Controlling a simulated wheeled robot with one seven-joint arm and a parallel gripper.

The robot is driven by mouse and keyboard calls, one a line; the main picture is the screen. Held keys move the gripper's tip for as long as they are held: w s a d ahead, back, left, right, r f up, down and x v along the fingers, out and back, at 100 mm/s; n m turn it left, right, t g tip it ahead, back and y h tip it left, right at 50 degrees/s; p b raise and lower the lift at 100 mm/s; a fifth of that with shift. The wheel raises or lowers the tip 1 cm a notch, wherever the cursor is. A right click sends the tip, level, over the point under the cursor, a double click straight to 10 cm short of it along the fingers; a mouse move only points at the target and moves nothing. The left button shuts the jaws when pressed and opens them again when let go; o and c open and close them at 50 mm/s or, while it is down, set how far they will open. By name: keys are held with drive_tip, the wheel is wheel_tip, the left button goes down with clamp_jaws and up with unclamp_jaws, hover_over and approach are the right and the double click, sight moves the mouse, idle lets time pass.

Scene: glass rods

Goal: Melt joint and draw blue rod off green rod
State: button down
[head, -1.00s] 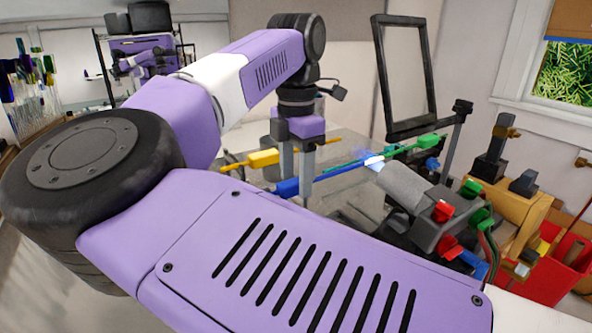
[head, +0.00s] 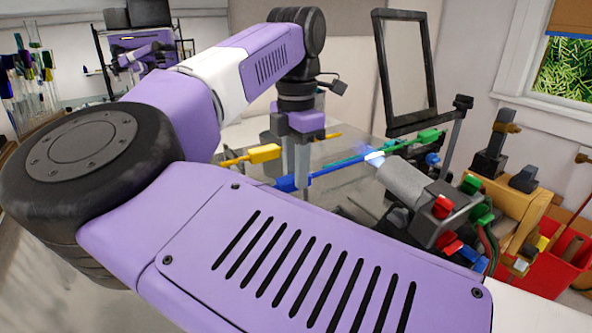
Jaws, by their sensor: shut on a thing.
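My gripper (head: 294,182) is shut on the blue rod (head: 335,168) at its thick blue grip block, left of the torch. The green rod (head: 402,144) lies in line with it to the right, with a green block (head: 428,136) near its far end. The rods meet at a glowing white-blue spot (head: 374,155) in front of the mouth of the grey torch (head: 397,180). The two rods appear joined at the glow. The exact state of the glass there is hidden by the glare.
A yellow rod with a yellow block (head: 264,153) lies behind my gripper. A black-framed screen (head: 404,68) stands behind the torch. A red bin (head: 556,262) and a wooden block with dark clamps (head: 512,190) are at the right.

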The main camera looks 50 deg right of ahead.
drive_tip(key=shift+w+a, duration=0.1)
drive_tip(key=shift+a, duration=0.2)
drive_tip(key=shift+w+a+r, duration=0.1)
drive_tip(key=shift+a+r, duration=0.1)
drive_tip(key=shift+r, duration=0.25)
drive_tip(key=shift+w+a+r, duration=0.1)
drive_tip(key=shift+a+r, duration=0.05)
drive_tip(key=shift+r, duration=0.25)
idle(0.8)
drive_tip(key=shift+a+r+p, duration=0.25)
drive_tip(key=shift+a+p, duration=0.1)
drive_tip(key=shift+p, duration=0.05)
idle(0.4)
drive_tip(key=shift+d, duration=0.1)
drive_tip(key=shift+r, duration=0.2)
wheel_tip(320, 180, up, 10)
drive_tip(key=p, duration=0.6)
drive_tip(key=shift+d+f+p, duration=0.15)
drive_tip(key=shift+f+p, duration=0.05)
drive_tip(key=shift+p, duration=0.1)
